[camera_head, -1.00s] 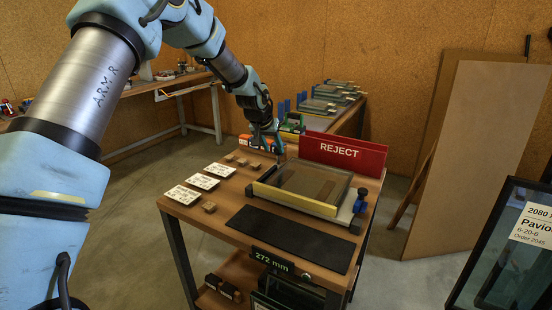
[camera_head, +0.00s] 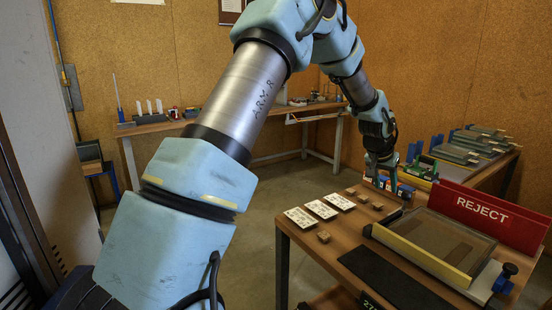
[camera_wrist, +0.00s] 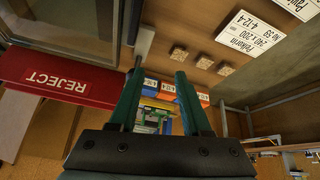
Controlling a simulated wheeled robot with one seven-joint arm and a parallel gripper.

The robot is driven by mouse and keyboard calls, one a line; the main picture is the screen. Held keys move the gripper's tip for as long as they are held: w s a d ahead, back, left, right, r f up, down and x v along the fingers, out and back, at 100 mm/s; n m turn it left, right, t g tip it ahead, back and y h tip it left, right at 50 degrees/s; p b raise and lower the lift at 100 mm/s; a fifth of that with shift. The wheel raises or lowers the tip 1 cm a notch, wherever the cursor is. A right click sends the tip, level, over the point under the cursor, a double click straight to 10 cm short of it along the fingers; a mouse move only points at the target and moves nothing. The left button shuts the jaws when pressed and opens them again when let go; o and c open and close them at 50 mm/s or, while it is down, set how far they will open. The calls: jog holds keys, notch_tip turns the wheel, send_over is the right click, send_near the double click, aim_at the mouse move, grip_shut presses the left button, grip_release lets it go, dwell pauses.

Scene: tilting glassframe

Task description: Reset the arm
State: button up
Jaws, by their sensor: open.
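My gripper (camera_head: 381,172) is at the end of my raised blue arm, by the far edge of the wooden table (camera_head: 318,233). In the wrist view my gripper (camera_wrist: 160,82) shows two dark green fingers spread apart, with nothing held between them. The table's cards and small blocks appear upside down beyond the fingers there. The glass frame (camera_head: 430,240) with its yellow edge lies on the table to the right of my gripper, apart from it.
A red REJECT sign (camera_head: 488,214) stands behind the frame. White label cards (camera_head: 302,218) and small wooden blocks (camera_head: 323,236) lie at the table's left. A dark mat (camera_head: 385,278) lies in front. A back bench (camera_head: 165,124) and a side bench with clamped frames (camera_head: 455,153) stand behind.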

jog(key=s+a+r+n+y, duration=0.1)
jog(key=a+n+y, duration=0.1)
jog(key=a, duration=1)
jog(key=s+a+r+n+y, duration=0.1)
jog(key=s+a+n, duration=0.1)
jog(key=a, duration=1.1)
jog(key=s+a+n+g, duration=0.1)
jog(key=s+a+n, duration=0.1)
jog(key=s+a, duration=0.5)
jog(key=s+a+f+n+y, duration=0.1)
jog(key=s+a+n, duration=0.1)
jog(key=s+a, duration=0.5)
jog(key=a, duration=0.5)
jog(key=shift+s+g, duration=0.4)
jog(key=shift+f, duration=0.1)
